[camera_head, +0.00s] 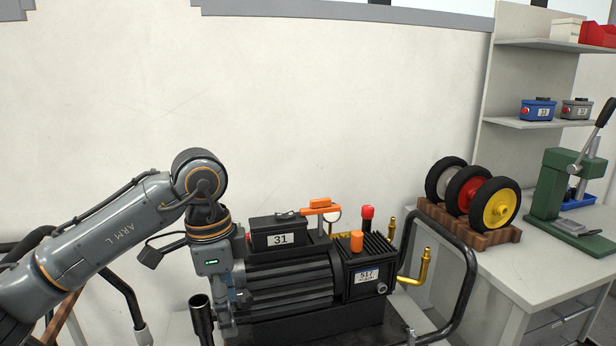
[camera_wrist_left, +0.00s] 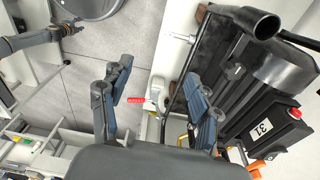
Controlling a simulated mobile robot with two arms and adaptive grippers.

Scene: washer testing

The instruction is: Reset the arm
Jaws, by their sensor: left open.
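My left arm comes in from the left in the head view, bent at the elbow, with its gripper (camera_head: 226,312) pointing down at the left end of the motor and pump unit (camera_head: 290,282). In the left wrist view the left gripper (camera_wrist_left: 160,100) is open, its blue-padded fingers well apart with nothing held between them. The pump unit, with a box labelled 31 (camera_wrist_left: 264,127), lies to the right of the fingers there. Whether a finger touches the unit's tube frame, I cannot tell. A grey arm with orange rings (camera_wrist_left: 40,35) shows small at upper left; its gripper is unclear.
A black tube handle (camera_head: 468,285) curves around the unit's right side. A bench (camera_head: 540,265) at right holds three wheels (camera_head: 470,192) on a wooden rack and a green lever press (camera_head: 560,185). Shelves (camera_head: 530,122) hang behind. The wall above the pump is clear.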

